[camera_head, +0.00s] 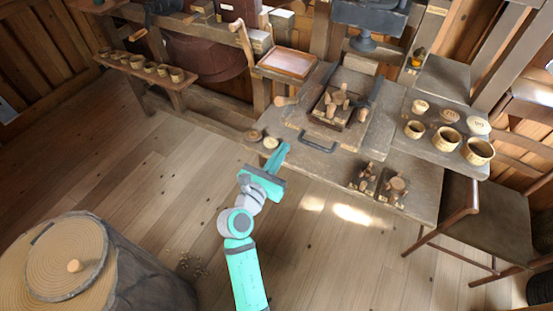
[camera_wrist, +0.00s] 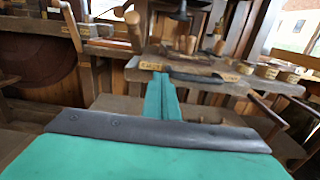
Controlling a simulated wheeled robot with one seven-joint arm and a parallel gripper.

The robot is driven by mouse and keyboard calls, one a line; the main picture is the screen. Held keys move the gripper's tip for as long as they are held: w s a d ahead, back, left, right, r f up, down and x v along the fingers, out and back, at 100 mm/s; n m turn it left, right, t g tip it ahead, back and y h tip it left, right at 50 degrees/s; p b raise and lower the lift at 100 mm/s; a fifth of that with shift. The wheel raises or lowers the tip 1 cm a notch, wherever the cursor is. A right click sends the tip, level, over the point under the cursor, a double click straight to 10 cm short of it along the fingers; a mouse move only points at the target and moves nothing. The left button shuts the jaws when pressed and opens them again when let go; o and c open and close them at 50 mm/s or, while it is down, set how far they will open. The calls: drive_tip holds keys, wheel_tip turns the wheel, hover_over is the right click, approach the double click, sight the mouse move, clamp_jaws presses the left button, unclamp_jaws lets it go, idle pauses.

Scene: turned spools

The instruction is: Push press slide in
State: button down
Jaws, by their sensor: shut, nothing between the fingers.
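What looks like the press slide (camera_head: 292,117) is a grey-brown board on the workbench, with a dark bar handle (camera_head: 318,146) along its front edge. A wooden block with turned pegs (camera_head: 336,104) stands on it. The handle also shows in the wrist view (camera_wrist: 198,77), beyond and to the right of my fingertips. My gripper (camera_head: 284,149) is shut and empty, in front of the bench and left of the handle; they look apart. In the wrist view its fingers (camera_wrist: 161,80) are together and point towards the bench. How far the slide stands out is hard to tell.
Small peg fixtures (camera_head: 364,176) stand near the bench's front edge. Bowls and lids (camera_head: 445,138) sit on the right side. A chair (camera_head: 480,220) stands at the right, a round stump table (camera_head: 60,255) at lower left. The floor (camera_head: 150,180) between is mostly clear.

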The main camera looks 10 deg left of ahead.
sight(298, 127)
drive_tip(key=x, duration=0.8)
drive_tip(key=shift+f, duration=0.1)
